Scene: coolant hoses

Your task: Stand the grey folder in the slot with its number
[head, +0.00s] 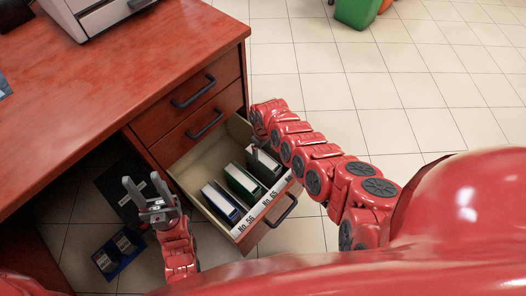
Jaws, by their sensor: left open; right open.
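A dark grey folder (265,166) stands in the open drawer (208,160), at the end of the row nearest my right arm. A green folder (243,183) and a blue folder (220,203) stand beside it. White labels on the drawer front seem to read No. 56 (245,228) and No. 63 (268,201); a further label is partly hidden. My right gripper (257,149) is open, at or just above the grey folder's top; whether it touches is unclear. My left gripper (147,186) is open and empty, left of the drawer.
A red desk (120,75) with shut drawers is above the open drawer. A blue holder (120,252) and a dark flat item (120,192) are low at the left. A green bin (357,10) stands far back. The tiled floor at right is clear.

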